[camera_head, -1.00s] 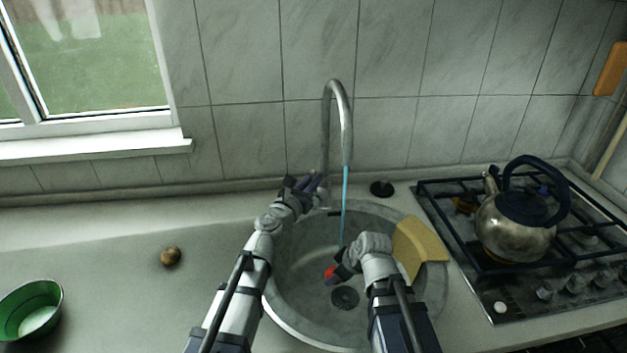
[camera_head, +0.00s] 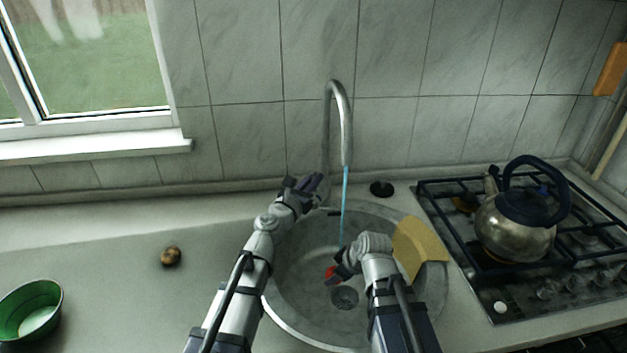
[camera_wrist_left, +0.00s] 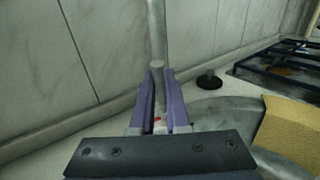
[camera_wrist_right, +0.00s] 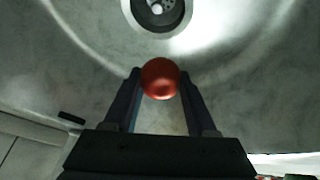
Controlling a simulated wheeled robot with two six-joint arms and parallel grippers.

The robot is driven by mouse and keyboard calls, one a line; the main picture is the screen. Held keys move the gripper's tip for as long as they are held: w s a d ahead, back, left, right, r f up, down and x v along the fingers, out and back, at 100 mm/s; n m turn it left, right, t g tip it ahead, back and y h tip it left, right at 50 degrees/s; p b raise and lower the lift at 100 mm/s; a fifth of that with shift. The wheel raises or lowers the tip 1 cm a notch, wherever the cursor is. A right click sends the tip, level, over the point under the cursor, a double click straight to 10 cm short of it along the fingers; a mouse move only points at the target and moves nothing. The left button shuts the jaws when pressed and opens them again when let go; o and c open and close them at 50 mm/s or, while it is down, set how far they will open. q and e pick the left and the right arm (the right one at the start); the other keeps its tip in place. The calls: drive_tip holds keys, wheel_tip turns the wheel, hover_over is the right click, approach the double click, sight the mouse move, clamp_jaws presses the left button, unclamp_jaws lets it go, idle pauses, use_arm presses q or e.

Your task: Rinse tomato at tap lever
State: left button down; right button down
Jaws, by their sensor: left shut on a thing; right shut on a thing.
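The tomato (camera_head: 331,272) is a small red ball low in the sink basin, and it also shows in the right wrist view (camera_wrist_right: 160,79). My right gripper (camera_head: 338,273) is shut on it, with a finger on each side (camera_wrist_right: 160,88). The grey tap (camera_head: 345,112) arches over the sink, and a thin blue water stream (camera_head: 344,205) falls from its spout beside my right wrist. My left gripper (camera_head: 315,183) is at the tap's base, shut on the tap lever; its purple fingers (camera_wrist_left: 158,85) mostly hide the lever, and a red mark shows between them.
The round grey sink (camera_head: 295,322) has a drain (camera_head: 344,298) and a yellow cloth-like piece (camera_head: 420,250) over its right rim. A kettle (camera_head: 515,225) stands on the gas hob at right. A brown ball (camera_head: 171,256) and green bowl (camera_head: 58,290) sit on the left counter.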

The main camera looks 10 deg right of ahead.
use_arm(q)
drive_tip(key=shift+w+d+r+g+p, duration=0.2)
drive_tip(key=shift+r+g+p, duration=0.2)
drive_tip(key=shift+p, duration=0.55)
use_arm(e)
wheel_tip(320, 180, up, 2)
use_arm(q)
drive_tip(key=shift+w+d+f+g+y+p, duration=0.2)
drive_tip(key=shift+w+g+y+p, duration=0.25)
drive_tip(key=shift+p, duration=0.6)
use_arm(e)
drive_tip(key=shift+r, duration=1)
use_arm(q)
drive_tip(key=shift+s, duration=0.1)
drive_tip(key=c, duration=0.9)
unclamp_jaws()
drive_tip(key=p+v, duration=0.2)
drive_tip(key=v, duration=1)
use_arm(e)
wheel_tip(320, 180, up, 2)
